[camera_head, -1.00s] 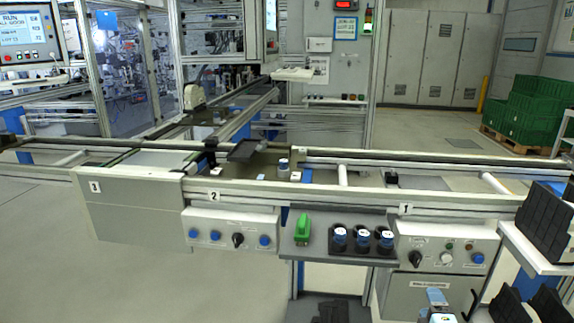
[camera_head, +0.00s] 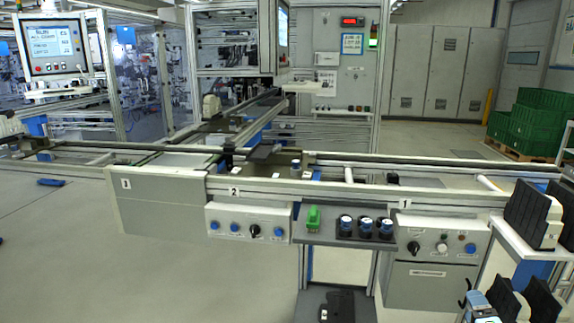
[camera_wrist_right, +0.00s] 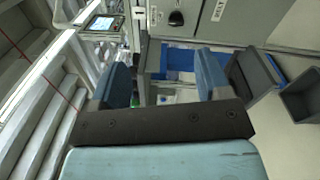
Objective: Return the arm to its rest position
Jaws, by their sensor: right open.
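My right gripper (camera_head: 470,298) shows at the bottom right of the head view, small and partly cut off by the lower edge. It is low, in front of the control boxes and left of the rack with dark bins. In the right wrist view its two blue-grey fingers (camera_wrist_right: 164,82) stand apart with nothing held between them. My left gripper cannot be made out in the head view.
The conveyor (camera_head: 420,195) crosses the scene. A ledge below it bears a green piece (camera_head: 313,218) and several blue-topped pieces (camera_head: 365,228). A white rack (camera_head: 515,232) with dark bins (camera_head: 527,213) stands close at right. Floor (camera_head: 190,290) is open at left.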

